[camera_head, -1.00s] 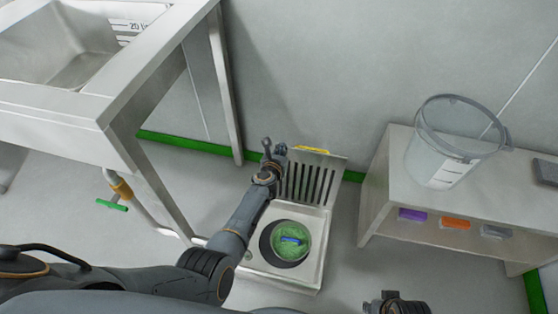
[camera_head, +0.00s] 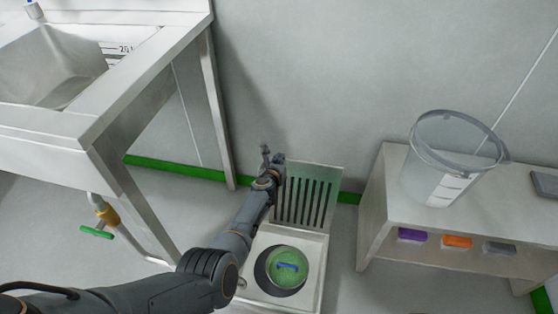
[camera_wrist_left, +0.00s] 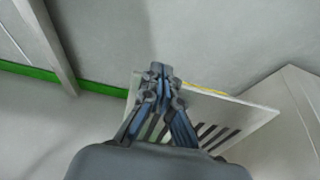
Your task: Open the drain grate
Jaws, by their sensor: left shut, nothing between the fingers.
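The drain grate (camera_head: 309,199), a slotted metal plate, stands raised and steeply tilted at the back edge of the square drain frame (camera_head: 312,242), near the wall. The drain opening is uncovered, and a round green insert (camera_head: 288,268) with a blue bar shows inside it. My left gripper (camera_head: 266,153) is at the grate's upper left side, shut and empty. In the left wrist view, the closed fingers (camera_wrist_left: 158,78) are in front of the grate (camera_wrist_left: 235,108), whose far edge carries a yellow strip. I cannot tell whether they touch it. My right gripper is out of view.
A steel sink table (camera_head: 90,125) stands at left, with a green-handled valve (camera_head: 97,233) below it. At right, a low bench (camera_head: 388,190) holds a clear bucket (camera_head: 425,180). Purple, orange and grey blocks sit under its top. Grey floor lies between drain and bench.

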